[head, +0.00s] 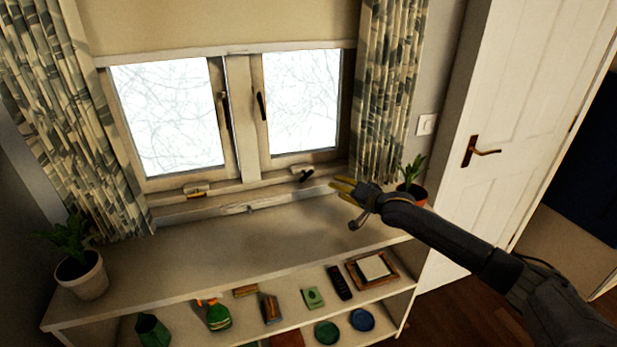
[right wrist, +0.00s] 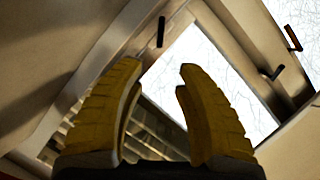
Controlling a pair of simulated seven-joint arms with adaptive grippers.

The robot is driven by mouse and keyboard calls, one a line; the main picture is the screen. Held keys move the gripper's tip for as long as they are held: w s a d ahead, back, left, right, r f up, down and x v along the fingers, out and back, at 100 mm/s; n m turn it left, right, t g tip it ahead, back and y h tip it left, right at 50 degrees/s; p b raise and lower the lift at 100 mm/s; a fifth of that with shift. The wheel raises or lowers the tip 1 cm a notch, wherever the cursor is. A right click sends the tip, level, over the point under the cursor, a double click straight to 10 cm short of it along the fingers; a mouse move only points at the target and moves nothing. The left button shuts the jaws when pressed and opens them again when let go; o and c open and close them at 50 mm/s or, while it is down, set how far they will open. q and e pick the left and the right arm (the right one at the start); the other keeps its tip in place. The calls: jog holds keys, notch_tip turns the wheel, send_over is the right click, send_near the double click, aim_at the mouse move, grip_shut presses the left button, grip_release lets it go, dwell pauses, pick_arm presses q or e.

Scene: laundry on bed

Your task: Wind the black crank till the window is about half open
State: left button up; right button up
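The window has a left sash (head: 168,118) and a right sash (head: 302,100), each with a dark latch; both look shut or nearly so. The black crank (head: 306,175) sits on the sill under the right sash. It seems to show in the right wrist view as a short dark bar (right wrist: 161,31). A second crank with a light brown handle (head: 195,190) sits under the left sash. My right gripper (head: 340,190) has yellow fingers, apart and empty, to the right of the black crank and not touching it. My left gripper is out of view.
A potted plant (head: 412,180) stands right beside my right gripper, and another (head: 80,265) stands at the shelf's left end. Curtains (head: 385,90) hang on both sides. The shelf top (head: 230,250) is clear in the middle. A white door (head: 520,110) is at right.

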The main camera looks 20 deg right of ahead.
aim_at(309, 175)
jog(key=x, duration=1.7)
jog(key=shift+r, duration=0.1)
grip_shut()
dwell(0.4)
